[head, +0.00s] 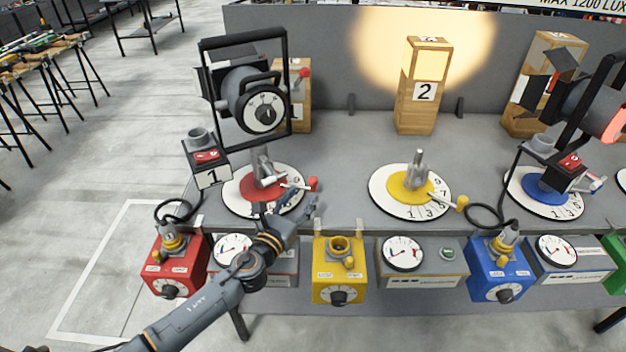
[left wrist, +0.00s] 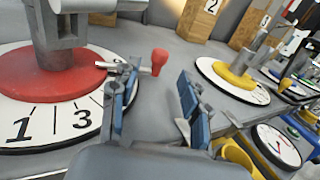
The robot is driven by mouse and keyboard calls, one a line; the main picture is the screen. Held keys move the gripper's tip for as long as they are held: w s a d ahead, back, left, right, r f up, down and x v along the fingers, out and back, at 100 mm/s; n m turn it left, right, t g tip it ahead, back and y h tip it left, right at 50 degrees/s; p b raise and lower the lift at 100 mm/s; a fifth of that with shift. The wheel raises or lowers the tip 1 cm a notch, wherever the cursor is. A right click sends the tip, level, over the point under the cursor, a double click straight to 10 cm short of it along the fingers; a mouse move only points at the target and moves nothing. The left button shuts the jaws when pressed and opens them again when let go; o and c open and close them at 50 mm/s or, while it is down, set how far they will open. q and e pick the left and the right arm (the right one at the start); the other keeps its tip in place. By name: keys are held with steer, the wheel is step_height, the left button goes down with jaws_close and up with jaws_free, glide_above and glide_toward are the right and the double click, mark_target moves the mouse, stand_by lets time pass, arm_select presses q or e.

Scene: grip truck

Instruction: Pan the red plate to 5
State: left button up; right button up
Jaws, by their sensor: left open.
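The red plate (head: 250,187) is a round turntable on a white numbered dial (head: 232,202), bearing the lamp marked 1. A metal lever with a red knob (head: 313,184) sticks out from it to the right. In the left wrist view the red plate (left wrist: 60,78) shows 1 and 3 on its dial (left wrist: 50,125); the lever lies beyond the 3, and I cannot read a 5. My left gripper (head: 292,203) is open just in front of the lever. In the left wrist view the red knob (left wrist: 160,60) appears between and beyond the spread fingers (left wrist: 158,100). My right gripper is not in view.
A yellow plate (head: 402,194) and a blue plate (head: 535,190) stand farther right on the grey bench. Red (head: 180,262), yellow (head: 338,268) and blue (head: 500,267) boxes line its front. The lamp (head: 258,103) rises above the red plate.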

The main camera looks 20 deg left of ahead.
mark_target(311, 185)
arm_select(q)
steer(key=w, duration=0.5)
steer(key=w+d, duration=0.1)
steer(key=w, duration=0.1)
steer(key=shift+w+f, duration=0.1)
steer(key=shift+w, duration=0.1)
jaws_close()
